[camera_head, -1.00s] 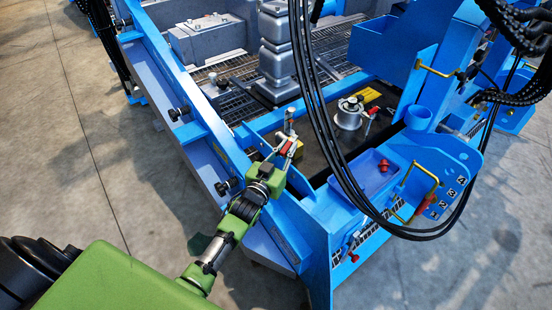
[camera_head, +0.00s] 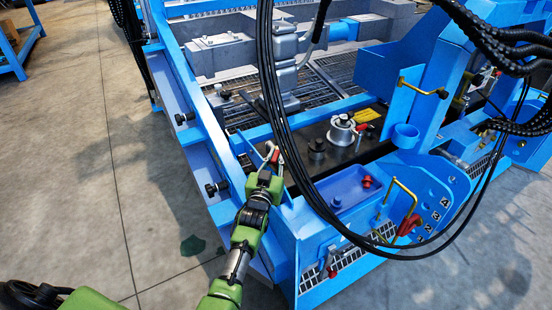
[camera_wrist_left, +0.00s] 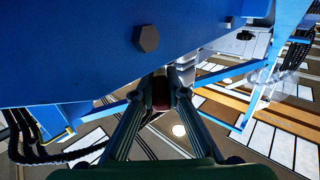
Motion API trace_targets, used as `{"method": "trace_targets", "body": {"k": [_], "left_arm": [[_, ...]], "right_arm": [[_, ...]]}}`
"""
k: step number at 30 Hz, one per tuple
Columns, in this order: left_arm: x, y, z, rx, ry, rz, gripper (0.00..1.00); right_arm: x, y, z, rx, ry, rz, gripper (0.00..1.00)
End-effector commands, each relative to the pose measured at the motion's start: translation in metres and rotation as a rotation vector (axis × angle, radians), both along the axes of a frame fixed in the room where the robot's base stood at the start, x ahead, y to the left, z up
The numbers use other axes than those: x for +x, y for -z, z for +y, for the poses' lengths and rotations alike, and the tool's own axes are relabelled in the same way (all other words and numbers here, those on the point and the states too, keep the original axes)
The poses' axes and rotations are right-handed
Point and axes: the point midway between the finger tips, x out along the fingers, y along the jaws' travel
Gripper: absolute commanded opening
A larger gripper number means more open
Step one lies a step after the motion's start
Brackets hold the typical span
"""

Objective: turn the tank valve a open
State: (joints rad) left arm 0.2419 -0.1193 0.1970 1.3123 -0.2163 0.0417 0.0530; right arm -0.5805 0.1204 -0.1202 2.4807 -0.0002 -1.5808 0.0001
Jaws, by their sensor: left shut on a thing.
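My left gripper (camera_head: 272,156) reaches over the blue side rail of the machine. Its fingers are shut on a small red piece (camera_wrist_left: 162,93), which shows dark red between the fingertips in the left wrist view. In the head view a bit of red also shows at the fingertips. I cannot tell for sure whether this piece is the handle of tank valve a, nor which way it is turned; the hand and rail hide most of it. My right gripper is not in view.
Black cables (camera_head: 283,140) hang in front of the machine. A silver round fitting (camera_head: 341,131) and a dark knob (camera_head: 316,148) stand on the dark plate right of the gripper. A blue tray (camera_head: 345,190) and a yellow handle (camera_head: 403,205) lie nearer the front. Open floor is at left.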

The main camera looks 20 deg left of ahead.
Motion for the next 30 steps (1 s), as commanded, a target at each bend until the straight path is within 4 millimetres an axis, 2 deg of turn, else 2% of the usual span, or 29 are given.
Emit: {"method": "trace_targets", "body": {"k": [4,5,6,7,16,20,23,30], "left_arm": [[0.0,0.002,-0.002,-0.002,0.002,0.003,0.0],[0.0,0.002,-0.002,-0.002,0.002,0.003,0.18],[0.0,0.002,-0.001,-0.003,0.002,0.003,0.29],[0.0,0.002,-0.001,-0.003,0.002,0.003,0.31],[0.0,0.001,0.0,-0.002,0.001,0.001,0.31],[-0.007,0.001,-0.001,-0.002,0.0,0.002,0.31],[-0.021,0.002,-0.003,-0.002,0.0,0.003,0.31],[-0.071,0.002,-0.012,-0.004,0.001,0.003,0.31]], "right_arm": [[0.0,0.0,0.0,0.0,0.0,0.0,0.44],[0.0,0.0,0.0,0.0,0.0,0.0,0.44],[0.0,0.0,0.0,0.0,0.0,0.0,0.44],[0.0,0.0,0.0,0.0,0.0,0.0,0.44],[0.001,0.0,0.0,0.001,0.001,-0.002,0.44],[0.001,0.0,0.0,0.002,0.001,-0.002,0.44],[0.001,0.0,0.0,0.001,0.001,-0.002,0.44],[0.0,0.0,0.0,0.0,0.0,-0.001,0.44]]}}
